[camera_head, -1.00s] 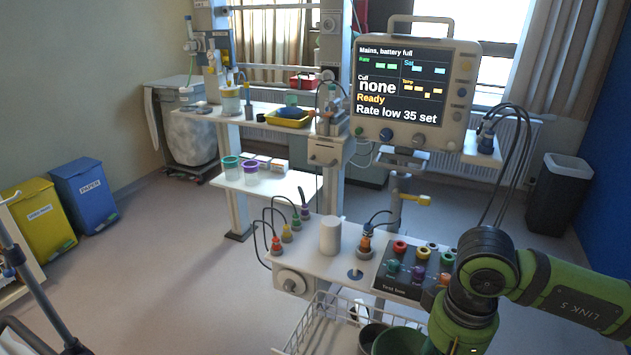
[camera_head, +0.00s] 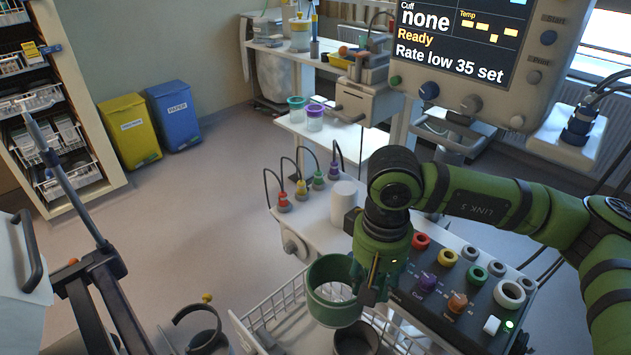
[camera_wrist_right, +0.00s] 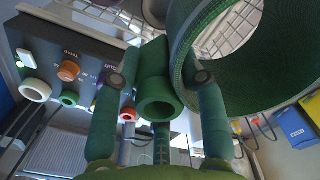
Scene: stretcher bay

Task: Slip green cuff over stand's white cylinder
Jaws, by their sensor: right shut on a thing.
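My right gripper (camera_head: 370,288) is shut on the cuff's side. In the right wrist view the fingers pinch a short green tube (camera_wrist_right: 157,85) on the cuff, and the ring (camera_wrist_right: 187,65) is at upper right. The stand's white cylinder (camera_head: 345,197) stands upright on the white shelf (camera_head: 318,226), behind and apart from the cuff; my right arm is just right of it. My left gripper is not in view.
A dark cup-like ring (camera_head: 357,341) is in the wire basket (camera_head: 290,308), close beside the cuff. Several coloured plugs with cables line the shelf left of the cylinder. A black panel (camera_head: 440,290) with coloured rings is at right. The monitor (camera_head: 478,50) hangs above.

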